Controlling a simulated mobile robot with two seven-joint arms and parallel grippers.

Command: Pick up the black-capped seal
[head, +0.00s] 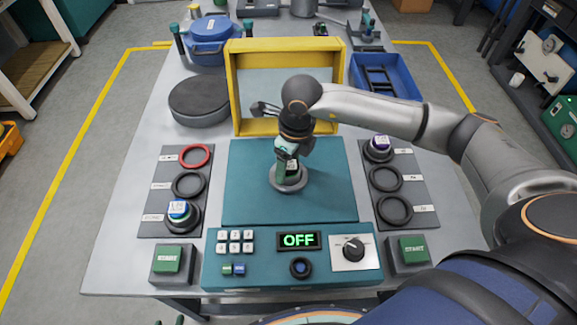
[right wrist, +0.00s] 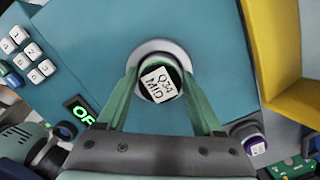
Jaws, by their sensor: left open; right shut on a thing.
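The black-capped seal (right wrist: 158,84) carries a white label reading "Q34 MID" and sits in a round grey seat (head: 288,180) in the middle of the teal plate. My right gripper (head: 286,157) reaches down over it from above. In the right wrist view, its two green fingers stand on either side of the black cap, and the gripper (right wrist: 160,88) is shut on the seal. In the head view the gripper partly hides the seal. My left gripper is not in view.
A yellow frame (head: 234,90) rises behind the plate. The control panel (head: 270,268) in front reads "OFF".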

